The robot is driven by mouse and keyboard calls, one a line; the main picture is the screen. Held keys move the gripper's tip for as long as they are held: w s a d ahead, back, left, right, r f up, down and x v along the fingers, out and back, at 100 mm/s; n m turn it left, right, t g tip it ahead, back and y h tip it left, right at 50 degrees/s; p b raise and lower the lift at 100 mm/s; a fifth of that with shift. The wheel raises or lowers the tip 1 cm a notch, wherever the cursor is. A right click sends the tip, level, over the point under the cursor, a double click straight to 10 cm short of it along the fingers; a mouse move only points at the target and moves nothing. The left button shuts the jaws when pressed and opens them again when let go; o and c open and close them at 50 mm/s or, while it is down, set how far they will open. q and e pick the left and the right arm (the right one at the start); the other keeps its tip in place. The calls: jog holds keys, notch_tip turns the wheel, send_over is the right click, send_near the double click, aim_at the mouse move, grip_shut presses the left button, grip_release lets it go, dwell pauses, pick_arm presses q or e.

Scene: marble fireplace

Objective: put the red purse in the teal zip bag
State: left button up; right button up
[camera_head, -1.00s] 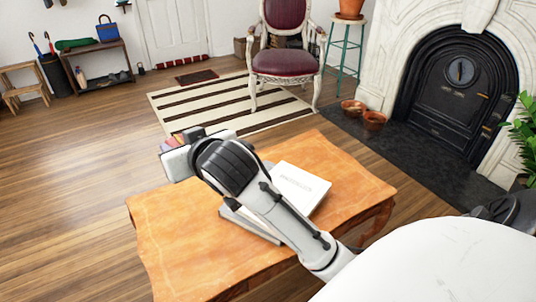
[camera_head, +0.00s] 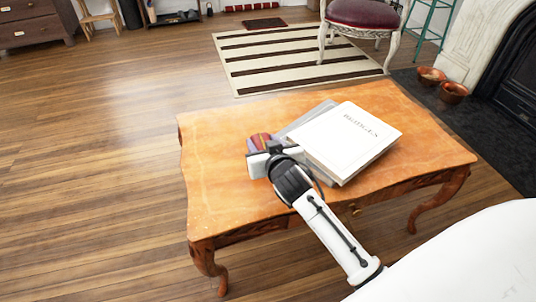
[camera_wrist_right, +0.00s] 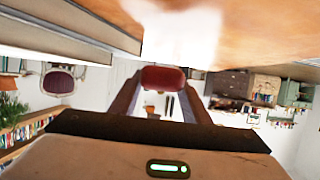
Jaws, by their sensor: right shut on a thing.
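My right gripper (camera_head: 261,143) is shut on the red purse (camera_head: 263,139), at the left side of the stacked books on the orange wooden table (camera_head: 225,190). In the right wrist view the purse (camera_wrist_right: 163,77) shows as a small red shape between the two fingers, the gripper (camera_wrist_right: 163,90) closed on its sides. Whether the purse touches the tabletop I cannot tell. I see no teal zip bag clearly in the views of now. My left gripper is not in view.
A white book (camera_head: 345,140) lies on a grey one (camera_head: 300,120) right beside the gripper. The table's left part is bare. Beyond it are a striped rug (camera_head: 290,65), a red chair (camera_head: 362,14) and two copper bowls (camera_head: 453,92). Wooden floor is open at left.

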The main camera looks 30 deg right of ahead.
jog(key=shift+f+b, duration=1)
jog(key=shift+f, duration=1.3)
jog(key=shift+f, duration=0.15)
jog(key=o, duration=1.1)
